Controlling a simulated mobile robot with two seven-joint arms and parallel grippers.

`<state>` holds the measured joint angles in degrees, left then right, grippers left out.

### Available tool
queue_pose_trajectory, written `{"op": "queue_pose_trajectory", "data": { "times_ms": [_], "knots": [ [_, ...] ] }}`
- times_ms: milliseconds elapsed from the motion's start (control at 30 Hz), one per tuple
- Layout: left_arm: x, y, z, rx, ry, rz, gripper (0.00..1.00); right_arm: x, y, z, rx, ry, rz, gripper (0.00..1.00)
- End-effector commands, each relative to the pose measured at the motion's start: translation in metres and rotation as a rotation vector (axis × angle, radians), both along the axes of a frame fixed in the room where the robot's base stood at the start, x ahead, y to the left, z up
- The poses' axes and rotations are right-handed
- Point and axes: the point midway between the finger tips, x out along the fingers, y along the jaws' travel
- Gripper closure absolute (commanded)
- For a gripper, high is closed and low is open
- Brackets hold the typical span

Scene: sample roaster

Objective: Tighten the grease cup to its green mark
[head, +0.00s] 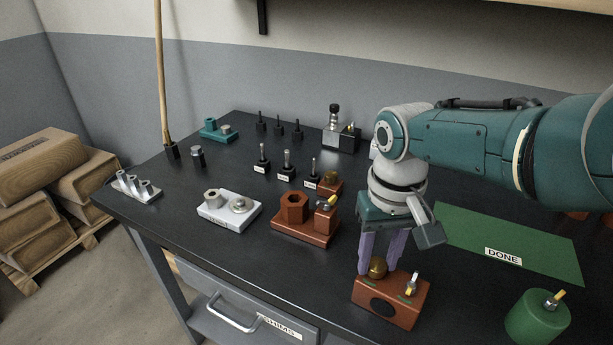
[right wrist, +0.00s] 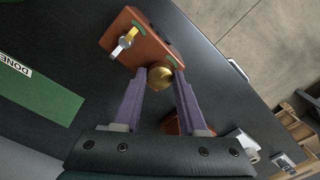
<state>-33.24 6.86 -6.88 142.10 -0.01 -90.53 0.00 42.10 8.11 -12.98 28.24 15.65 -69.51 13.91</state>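The grease cup appears to be the round brass cap (head: 377,267) on a red-brown block (head: 385,311) at the bench's front edge. The brass cap also shows in the right wrist view (right wrist: 160,77). A green mark (right wrist: 175,61) lies on the block beside it; whether the cap lines up with it cannot be told. My right gripper (head: 381,262) points down, its two purple fingers on either side of the cap and seemingly touching it. A silver lever with a yellow tip (right wrist: 124,41) stands on the same block near another green mark (right wrist: 138,26). My left gripper is not in view.
A red-brown fixture with a hex nut (head: 293,207) and a pale block (head: 229,211) stand left of the gripper. A green cylinder (head: 537,317) stands at right, in front of the green DONE mat (head: 516,238). Several small labelled posts stand behind.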

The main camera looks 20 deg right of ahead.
Motion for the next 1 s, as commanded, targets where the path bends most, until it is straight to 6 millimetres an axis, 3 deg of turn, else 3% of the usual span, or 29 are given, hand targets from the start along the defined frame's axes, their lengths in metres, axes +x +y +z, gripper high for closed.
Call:
{"op": "queue_pose_trajectory", "data": {
  "times_ms": [33, 233, 533, 833, 1000],
  "knots": [
    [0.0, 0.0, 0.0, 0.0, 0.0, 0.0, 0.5, 0.0, 0.0, 0.0, 0.001, -0.001, 0.0, 0.52],
    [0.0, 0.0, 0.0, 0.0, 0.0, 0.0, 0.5, 0.0, 0.0, 0.0, 0.0, 0.0, 0.0, 0.31],
    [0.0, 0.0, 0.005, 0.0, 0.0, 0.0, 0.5, 0.0, 0.0, 0.005, 0.0, 0.0, 0.0, 0.31],
    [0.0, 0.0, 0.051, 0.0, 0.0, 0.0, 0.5, 0.0, -0.001, 0.063, -0.001, -0.002, 0.0, 0.31],
    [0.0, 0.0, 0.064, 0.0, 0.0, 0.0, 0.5, 0.0, 0.0, 0.088, 0.0, -0.001, 0.0, 0.31]
  ]
}}
